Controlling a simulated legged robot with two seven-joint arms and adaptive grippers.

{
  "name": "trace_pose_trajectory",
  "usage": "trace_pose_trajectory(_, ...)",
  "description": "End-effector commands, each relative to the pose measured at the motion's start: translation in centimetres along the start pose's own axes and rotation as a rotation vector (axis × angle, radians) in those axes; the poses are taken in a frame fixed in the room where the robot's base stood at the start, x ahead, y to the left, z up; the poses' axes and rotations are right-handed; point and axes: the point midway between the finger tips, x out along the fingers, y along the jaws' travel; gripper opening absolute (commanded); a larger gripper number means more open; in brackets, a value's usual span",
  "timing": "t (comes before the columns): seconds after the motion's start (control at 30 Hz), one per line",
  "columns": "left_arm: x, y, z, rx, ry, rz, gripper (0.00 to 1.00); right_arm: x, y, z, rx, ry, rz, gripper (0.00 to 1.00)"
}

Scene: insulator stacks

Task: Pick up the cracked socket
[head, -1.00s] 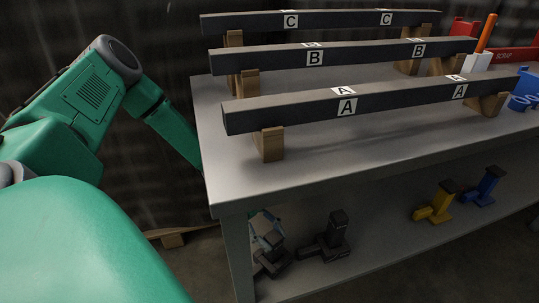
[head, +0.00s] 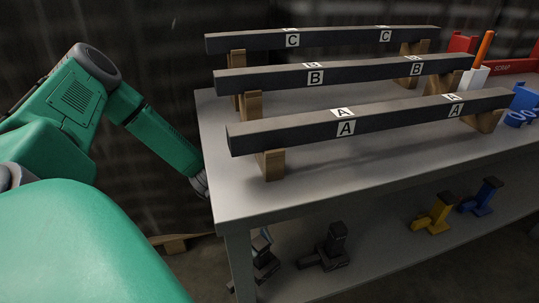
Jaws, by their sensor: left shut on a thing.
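My left arm reaches down behind the left end of the table (head: 330,180). My left gripper (head: 262,246) shows in part beside the table leg, over the left end of the lower shelf. It is shut on a dark socket-like piece (head: 266,268), mostly hidden by the leg and the gripper. A similar dark piece (head: 328,250) stands on the lower shelf just to its right, apart from the gripper. I cannot make out a crack on either one. My right gripper is not in view.
A yellow piece (head: 434,217) and a blue piece (head: 483,198) stand farther right on the lower shelf. Dark rails A (head: 390,119), B (head: 370,73) and C (head: 340,37) rest on wooden blocks above. The table leg (head: 238,262) stands close to the gripper.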

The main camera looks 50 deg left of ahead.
Motion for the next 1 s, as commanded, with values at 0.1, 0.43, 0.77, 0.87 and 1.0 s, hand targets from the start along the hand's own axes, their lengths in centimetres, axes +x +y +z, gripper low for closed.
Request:
trace_pose_trajectory(0.1, -0.8, 1.7, -0.1, -0.001, 0.005, -0.002, 0.0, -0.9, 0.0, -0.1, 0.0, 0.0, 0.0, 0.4)
trace_pose_trajectory(0.43, -3.4, 7.3, 0.9, -0.002, 0.004, -0.003, 0.0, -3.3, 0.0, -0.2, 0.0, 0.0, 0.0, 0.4)
trace_pose_trajectory(0.77, -5.2, 11.6, 1.9, -0.002, 0.002, -0.002, 0.0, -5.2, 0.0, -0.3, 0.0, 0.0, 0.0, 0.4)
trace_pose_trajectory(0.87, -5.5, 12.3, 2.1, -0.001, 0.002, 0.0, 0.0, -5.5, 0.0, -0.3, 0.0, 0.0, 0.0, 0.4)
trace_pose_trajectory(1.0, -5.7, 12.8, 2.2, -0.001, 0.003, 0.0, 0.0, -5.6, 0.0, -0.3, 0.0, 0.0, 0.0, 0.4)
